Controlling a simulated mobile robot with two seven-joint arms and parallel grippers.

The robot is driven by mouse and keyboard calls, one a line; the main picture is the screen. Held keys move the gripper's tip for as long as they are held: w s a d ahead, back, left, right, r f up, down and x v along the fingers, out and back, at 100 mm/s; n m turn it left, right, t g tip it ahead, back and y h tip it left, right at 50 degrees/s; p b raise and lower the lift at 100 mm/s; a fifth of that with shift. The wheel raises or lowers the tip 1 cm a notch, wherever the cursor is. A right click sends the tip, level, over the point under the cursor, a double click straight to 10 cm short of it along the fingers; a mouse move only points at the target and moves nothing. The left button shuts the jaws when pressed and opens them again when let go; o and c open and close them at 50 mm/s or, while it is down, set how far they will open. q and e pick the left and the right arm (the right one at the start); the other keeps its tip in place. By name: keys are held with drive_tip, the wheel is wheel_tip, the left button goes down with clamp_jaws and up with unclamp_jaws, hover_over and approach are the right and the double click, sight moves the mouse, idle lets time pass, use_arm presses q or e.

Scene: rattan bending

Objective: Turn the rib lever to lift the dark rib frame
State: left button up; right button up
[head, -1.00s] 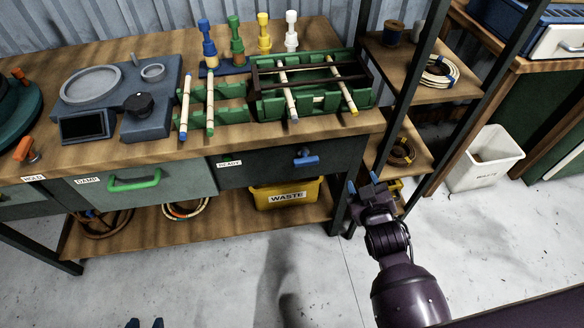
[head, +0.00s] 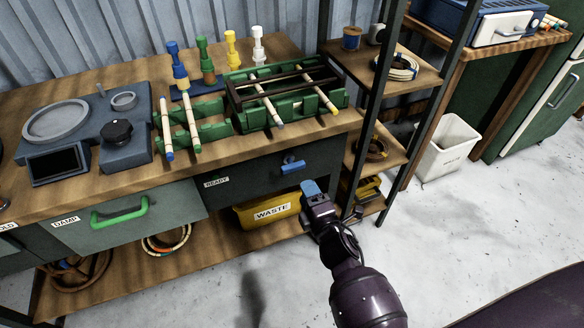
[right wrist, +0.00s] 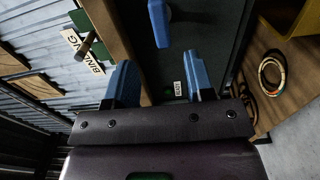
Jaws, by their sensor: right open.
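The dark rib frame (head: 290,82) lies low across the green slotted form (head: 245,122) on the bench, over pale rods. I cannot surely tell which part is the rib lever. A blue handle (head: 292,166) sticks out from the dark drawer front below the form. It also shows in the right wrist view (right wrist: 159,22), ahead of the fingers. My right gripper (head: 311,188) is in front of the drawer, just below and right of the blue handle in the picture. Its blue fingers (right wrist: 158,82) are apart with nothing between them. My left gripper is out of view.
A yellow waste bin (head: 270,212) stands under the drawer. A dark shelf post (head: 366,120) rises just right of my right gripper. The floor in front is clear.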

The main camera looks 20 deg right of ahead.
sight(294, 171)
drive_tip(key=w, duration=0.4)
drive_tip(key=w+b, duration=0.1)
drive_tip(key=w, duration=0.3)
drive_tip(key=shift+w+a+f, duration=0.15)
drive_tip(key=shift+w, duration=0.65)
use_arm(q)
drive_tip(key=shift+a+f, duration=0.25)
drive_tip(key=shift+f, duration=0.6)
use_arm(e)
drive_tip(key=shift+w, duration=0.25)
drive_tip(key=shift+c, duration=0.2)
clamp_jaws()
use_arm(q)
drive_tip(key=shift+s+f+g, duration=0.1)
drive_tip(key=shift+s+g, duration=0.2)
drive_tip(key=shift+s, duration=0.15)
